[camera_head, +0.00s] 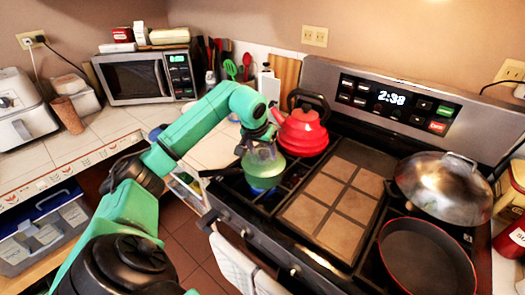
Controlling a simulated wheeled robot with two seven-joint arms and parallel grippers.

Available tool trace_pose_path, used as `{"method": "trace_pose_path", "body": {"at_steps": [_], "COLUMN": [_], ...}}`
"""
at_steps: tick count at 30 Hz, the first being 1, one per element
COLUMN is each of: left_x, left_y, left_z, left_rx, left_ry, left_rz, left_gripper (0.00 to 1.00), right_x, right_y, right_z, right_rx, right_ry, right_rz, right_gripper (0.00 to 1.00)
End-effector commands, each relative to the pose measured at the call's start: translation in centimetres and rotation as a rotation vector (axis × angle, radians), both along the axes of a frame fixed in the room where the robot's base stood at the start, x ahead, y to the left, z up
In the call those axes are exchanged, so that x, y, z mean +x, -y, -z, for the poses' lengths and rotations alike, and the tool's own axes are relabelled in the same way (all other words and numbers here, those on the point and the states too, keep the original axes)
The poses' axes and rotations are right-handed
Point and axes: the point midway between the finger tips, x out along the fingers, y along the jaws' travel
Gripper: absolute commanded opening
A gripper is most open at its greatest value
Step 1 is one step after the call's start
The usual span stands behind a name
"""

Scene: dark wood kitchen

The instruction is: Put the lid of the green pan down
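My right gripper is not in view.
A red kettle (302,132) stands close behind and right of the green pan. A tiled griddle (333,200) fills the stove's middle. A red pan (427,258) and a silver domed lid (445,182) are at right. The white counter (212,150) left of the stove has free room.

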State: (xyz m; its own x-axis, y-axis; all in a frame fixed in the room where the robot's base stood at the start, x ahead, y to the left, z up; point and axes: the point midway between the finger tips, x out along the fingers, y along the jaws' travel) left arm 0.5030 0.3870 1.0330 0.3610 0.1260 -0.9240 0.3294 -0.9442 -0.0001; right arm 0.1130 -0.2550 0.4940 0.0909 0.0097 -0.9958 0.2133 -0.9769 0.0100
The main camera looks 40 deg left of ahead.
Motion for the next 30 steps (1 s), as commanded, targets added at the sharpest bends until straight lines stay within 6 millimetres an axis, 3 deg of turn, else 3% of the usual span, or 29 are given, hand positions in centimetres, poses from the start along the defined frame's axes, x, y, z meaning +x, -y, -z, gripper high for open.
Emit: {"method": "trace_pose_path", "body": {"at_steps": [5, 8, 10, 18, 21, 30], "left_x": [0.0, 0.0, -0.4, -3.1, -3.9, -4.4], "left_y": [0.0, 0.1, 0.1, 1.1, 1.4, 1.5], "left_z": [-0.3, -1.6, -2.4, -9.5, -11.3, -12.2], "left_rx": [-0.001, -0.004, 0.002, 0.002, 0.000, 0.000], "left_ry": [0.000, 0.002, 0.006, 0.007, 0.004, -0.001], "left_rz": [0.000, 0.001, 0.000, 0.000, 0.000, 0.000], "left_gripper": [0.74, 0.74, 0.74, 0.74, 0.74, 0.74], "right_x": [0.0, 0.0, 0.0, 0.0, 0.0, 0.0], "right_y": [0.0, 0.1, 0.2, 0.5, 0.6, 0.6], "right_z": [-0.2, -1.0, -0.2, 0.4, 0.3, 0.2], "right_rx": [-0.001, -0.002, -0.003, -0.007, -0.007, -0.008], "right_ry": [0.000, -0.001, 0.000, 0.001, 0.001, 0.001], "right_rz": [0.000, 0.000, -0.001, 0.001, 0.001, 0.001], "right_gripper": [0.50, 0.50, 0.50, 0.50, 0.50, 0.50]}}
